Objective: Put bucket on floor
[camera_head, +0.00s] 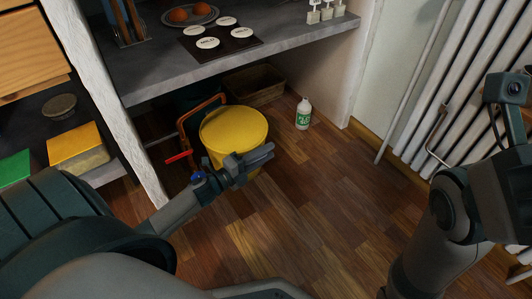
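A yellow round bucket (233,127) stands under the grey counter, its broad yellow top facing up; I cannot tell whether that is a lid. My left gripper (268,153) reaches in from the lower left and lies across the near side of the bucket, hiding part of its wall. Its fingers point right, close to the bucket rim. I cannot tell whether they touch it or are closed on it. My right arm is at the right edge, in front of the radiator; its gripper fingers do not show. The wooden floor (300,215) is bare in front of the bucket.
A brown-orange frame (184,127) and a red handle (178,157) are left of the bucket. A wicker basket (255,86) stands behind, a white-green bottle (303,114) to the right. The counter (290,52) overhangs; a white radiator (470,75) bounds the right.

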